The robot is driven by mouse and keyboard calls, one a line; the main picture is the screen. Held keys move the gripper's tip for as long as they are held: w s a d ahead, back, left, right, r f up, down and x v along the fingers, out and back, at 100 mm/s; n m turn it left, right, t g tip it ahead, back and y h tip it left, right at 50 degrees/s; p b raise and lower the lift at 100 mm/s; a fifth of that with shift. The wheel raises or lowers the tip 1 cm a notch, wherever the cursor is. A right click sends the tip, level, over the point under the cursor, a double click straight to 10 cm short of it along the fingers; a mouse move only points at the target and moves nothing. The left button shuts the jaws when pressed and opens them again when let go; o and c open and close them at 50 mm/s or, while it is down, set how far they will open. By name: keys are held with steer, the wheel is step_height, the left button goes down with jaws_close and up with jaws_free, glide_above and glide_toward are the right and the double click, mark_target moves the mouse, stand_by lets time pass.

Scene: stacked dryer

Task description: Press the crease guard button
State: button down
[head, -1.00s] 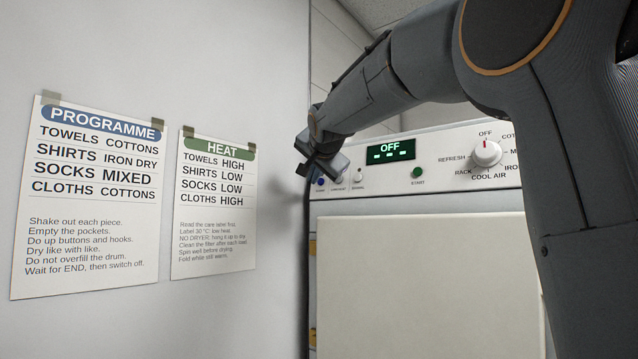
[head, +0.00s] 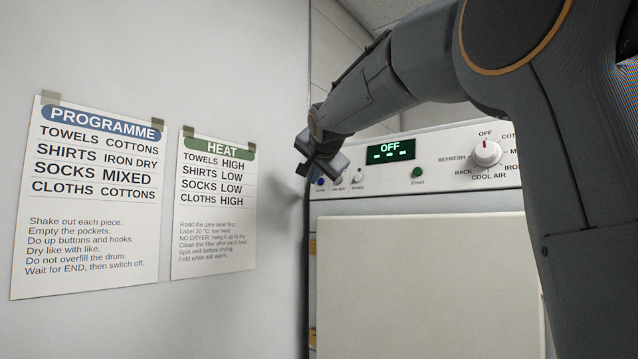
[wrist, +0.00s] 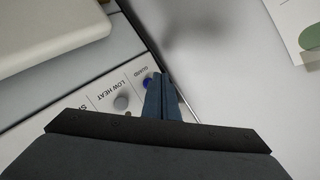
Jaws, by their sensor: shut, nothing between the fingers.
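The dryer's control panel (head: 440,160) has a row of small buttons at its left end. In the wrist view, the blue button (wrist: 147,82) has a label above it on which GUARD can be read. It also shows in the head view (head: 320,181), just below my gripper (head: 318,163). In the wrist view my gripper (wrist: 162,80) is shut and empty, and its fingertips overlap the right side of the blue button. I cannot tell whether they touch it. The grey LOW HEAT button (wrist: 121,102) lies to the left of the fingers.
A display (head: 391,151) reads OFF. A green START button (head: 417,172) and a white programme dial (head: 486,153) are further right. A pale wall with two taped notices, PROGRAMME (head: 90,195) and HEAT (head: 215,205), stands close on the left.

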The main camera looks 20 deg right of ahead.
stand_by(0.4)
steer(key=shift+w+d+f, duration=0.1)
steer(key=shift+w+d, duration=0.25)
steer(key=shift+d, duration=0.05)
stand_by(0.4)
steer(key=shift+s+a+b, duration=0.1)
steer(key=shift+a+b, duration=0.05)
steer(key=shift+b, duration=0.15)
steer(key=shift+s+a+b, duration=0.2)
steer(key=shift+b, duration=0.1)
steer(key=shift+a, duration=0.1)
steer(key=s+a+b, duration=0.2)
steer(key=a+b, duration=0.1)
steer(key=s+a+r+b, duration=0.1)
steer(key=shift+s+a+r, duration=0.1)
steer(key=shift+s+a, duration=0.15)
steer(key=shift+a, duration=0.1)
stand_by(0.3)
